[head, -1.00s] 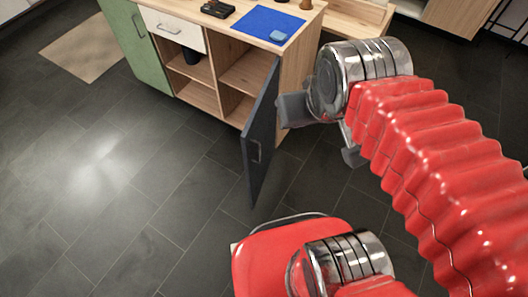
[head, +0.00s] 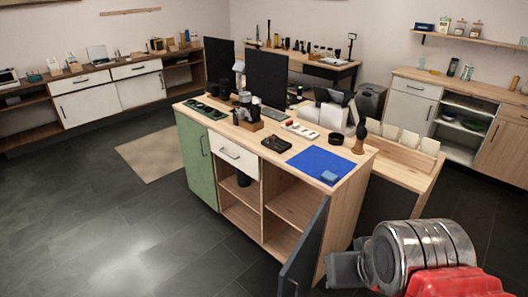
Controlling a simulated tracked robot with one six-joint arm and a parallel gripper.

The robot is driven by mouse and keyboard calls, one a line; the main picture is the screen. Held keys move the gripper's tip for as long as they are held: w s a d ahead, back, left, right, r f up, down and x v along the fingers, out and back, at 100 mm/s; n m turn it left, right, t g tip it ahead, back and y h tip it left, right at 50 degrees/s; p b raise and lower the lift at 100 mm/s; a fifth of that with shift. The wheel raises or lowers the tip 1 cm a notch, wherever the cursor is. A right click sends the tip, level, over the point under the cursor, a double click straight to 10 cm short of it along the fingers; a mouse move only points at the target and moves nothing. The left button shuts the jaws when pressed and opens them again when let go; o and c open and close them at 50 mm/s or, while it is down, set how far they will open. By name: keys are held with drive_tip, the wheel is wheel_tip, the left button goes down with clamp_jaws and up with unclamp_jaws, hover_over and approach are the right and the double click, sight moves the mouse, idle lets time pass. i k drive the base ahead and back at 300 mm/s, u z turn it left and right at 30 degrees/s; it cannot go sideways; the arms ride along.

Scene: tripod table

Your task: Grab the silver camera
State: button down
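A small grey and black device that looks like a camera (head: 246,103) stands near the back middle of the wooden-topped counter (head: 332,180), by a small wooden block (head: 248,124). It is too small to tell for sure that it is the silver camera. My gripper (head: 342,270) is at the lower right, in front of the counter's open dark door and well apart from the device. One grey finger shows; the other is hidden or out of the picture, so its opening cannot be told.
The open dark door (head: 305,250) sticks out toward me. A blue mat (head: 318,162) and a dark flat device (head: 276,144) lie on the counter, with two black monitors (head: 266,78) behind. A lower wooden table (head: 405,170) adjoins at right. The floor at left is clear.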

sight(241, 114)
drive_tip(key=u, duration=0.55)
drive_tip(key=k, duration=1.35)
drive_tip(key=u, duration=0.65)
drive_tip(key=i, duration=2.6)
drive_tip(key=z, duration=0.15)
